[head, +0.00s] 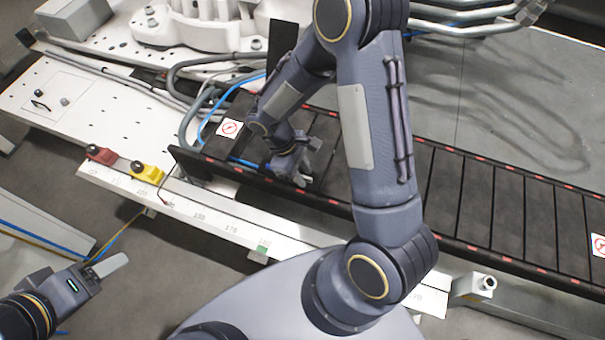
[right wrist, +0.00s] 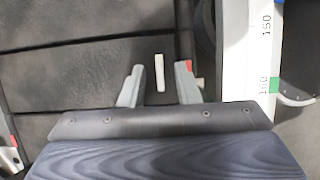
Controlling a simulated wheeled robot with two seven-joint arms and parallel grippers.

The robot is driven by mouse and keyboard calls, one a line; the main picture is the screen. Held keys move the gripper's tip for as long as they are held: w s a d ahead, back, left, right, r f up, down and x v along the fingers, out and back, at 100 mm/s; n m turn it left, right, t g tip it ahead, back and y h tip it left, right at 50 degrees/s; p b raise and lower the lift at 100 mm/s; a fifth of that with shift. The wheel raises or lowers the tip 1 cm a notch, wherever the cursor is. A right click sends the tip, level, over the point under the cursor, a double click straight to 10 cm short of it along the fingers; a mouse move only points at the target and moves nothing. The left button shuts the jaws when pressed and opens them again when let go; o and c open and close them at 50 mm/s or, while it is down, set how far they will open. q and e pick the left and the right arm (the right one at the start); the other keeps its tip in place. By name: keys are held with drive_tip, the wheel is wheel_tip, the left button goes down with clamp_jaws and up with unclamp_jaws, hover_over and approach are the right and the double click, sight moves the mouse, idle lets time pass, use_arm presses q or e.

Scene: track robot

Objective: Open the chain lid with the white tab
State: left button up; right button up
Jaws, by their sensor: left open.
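The white tab (right wrist: 160,73) is a short upright strip on a dark chain lid (right wrist: 85,75) in the right wrist view. My right gripper (right wrist: 159,84) is open, with one grey finger on each side of the tab and gaps between tab and fingers. In the head view, my right gripper (head: 300,175) is low over the left part of the black cable chain (head: 450,205); the tab cannot be made out there. My left gripper (head: 108,266) is at the lower left, away from the chain, open and empty.
A white rail with a printed scale (head: 215,222) runs along the chain's near side, carrying a red block (head: 100,153) and a yellow block (head: 147,172). Blue and grey cables (head: 205,118) enter the chain's left end. A warning sign (head: 229,128) lies there.

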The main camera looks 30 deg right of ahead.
drive_tip(key=shift+f, duration=0.15)
drive_tip(key=shift+c, duration=0.4)
clamp_jaws()
